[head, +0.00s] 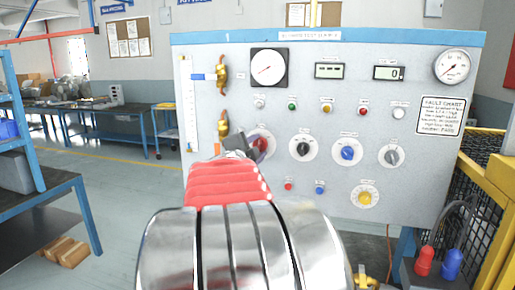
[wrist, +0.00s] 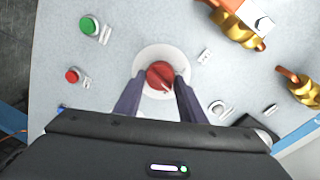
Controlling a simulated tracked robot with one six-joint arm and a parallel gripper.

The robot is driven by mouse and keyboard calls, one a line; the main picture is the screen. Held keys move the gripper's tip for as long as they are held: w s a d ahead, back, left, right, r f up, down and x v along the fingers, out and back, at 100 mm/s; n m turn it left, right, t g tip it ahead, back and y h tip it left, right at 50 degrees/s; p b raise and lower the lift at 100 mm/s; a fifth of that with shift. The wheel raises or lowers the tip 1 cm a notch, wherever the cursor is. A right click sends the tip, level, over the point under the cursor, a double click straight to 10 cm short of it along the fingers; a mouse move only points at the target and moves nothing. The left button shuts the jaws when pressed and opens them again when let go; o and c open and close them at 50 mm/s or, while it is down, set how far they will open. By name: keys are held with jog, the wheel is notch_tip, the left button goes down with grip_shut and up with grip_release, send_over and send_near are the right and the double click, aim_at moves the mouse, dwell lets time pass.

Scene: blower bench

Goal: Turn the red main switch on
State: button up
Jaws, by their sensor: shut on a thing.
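The red main switch (head: 261,145) is a round red knob on a white dial plate, on the left part of the grey panel (head: 430,195). In the wrist view the red knob (wrist: 160,75) sits between the two dark fingers of my gripper (wrist: 160,88). The fingers are shut on the knob from both sides, and a small pale mark shows on its lower right. In the head view my gripper (head: 238,148) reaches the knob from the left and partly hides its dial.
Black (head: 303,148), blue (head: 347,152), grey (head: 391,155) and yellow (head: 367,198) knobs sit to the right and below. Brass valves (head: 222,72) stick out at the panel's left. A yellow frame (head: 490,185) stands at the right.

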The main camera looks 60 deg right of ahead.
jog(key=m, duration=0.3)
jog(key=shift+s+f, duration=0.1)
jog(key=shift+f+m+t, duration=0.15)
jog(key=shift+m+t, duration=0.25)
jog(key=shift+m, duration=1.5)
jog(key=o, duration=1)
jog(key=shift+s+a+r, duration=0.15)
jog(key=shift+a+r, duration=0.05)
jog(key=shift+a, duration=0.55)
jog(key=a, duration=0.3)
jog(key=s+a, duration=0.1)
jog(key=a, duration=0.6)
jog(key=shift+s+a+r, duration=0.15)
jog(key=shift+s+r, duration=0.15)
jog(key=shift+r, duration=0.05)
